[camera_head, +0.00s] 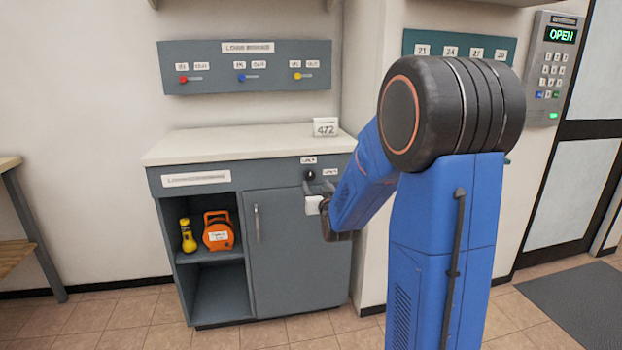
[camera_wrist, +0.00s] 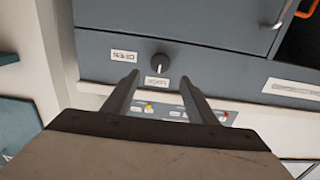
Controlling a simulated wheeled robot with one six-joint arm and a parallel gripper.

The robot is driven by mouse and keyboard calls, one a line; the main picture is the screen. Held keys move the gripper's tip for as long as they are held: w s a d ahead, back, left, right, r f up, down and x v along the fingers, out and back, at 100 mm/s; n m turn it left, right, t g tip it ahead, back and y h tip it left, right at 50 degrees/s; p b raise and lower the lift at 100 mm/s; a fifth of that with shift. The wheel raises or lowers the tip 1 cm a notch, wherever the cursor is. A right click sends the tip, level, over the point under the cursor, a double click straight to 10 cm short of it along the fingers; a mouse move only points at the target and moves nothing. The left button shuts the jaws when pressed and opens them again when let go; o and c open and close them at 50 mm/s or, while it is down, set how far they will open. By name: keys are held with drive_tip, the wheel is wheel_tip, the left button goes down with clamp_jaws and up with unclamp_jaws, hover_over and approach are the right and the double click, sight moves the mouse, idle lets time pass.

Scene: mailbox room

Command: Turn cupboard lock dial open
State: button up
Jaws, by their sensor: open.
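The lock dial (camera_head: 310,175) is a small dark round knob on the grey front of the cupboard (camera_head: 278,215), above its closed door. In the wrist view, turned upside down, the dial (camera_wrist: 159,63) has a pale pointer line towards a label (camera_wrist: 157,81) that seems to read LOCK. A label reading OPEN (camera_wrist: 122,57) is at its left there. My gripper (camera_wrist: 159,78) is open, its two fingers on either side of the dial in the picture, with nothing between them. It also shows by the dial in the head view (camera_head: 317,186). Whether the fingers touch the dial I cannot tell.
The door handle (camera_head: 257,223) is below left of the dial. A wall stands close at the right.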

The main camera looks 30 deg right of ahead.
sight(310, 175)
drive_tip(key=x, duration=0.9)
drive_tip(key=c, duration=1)
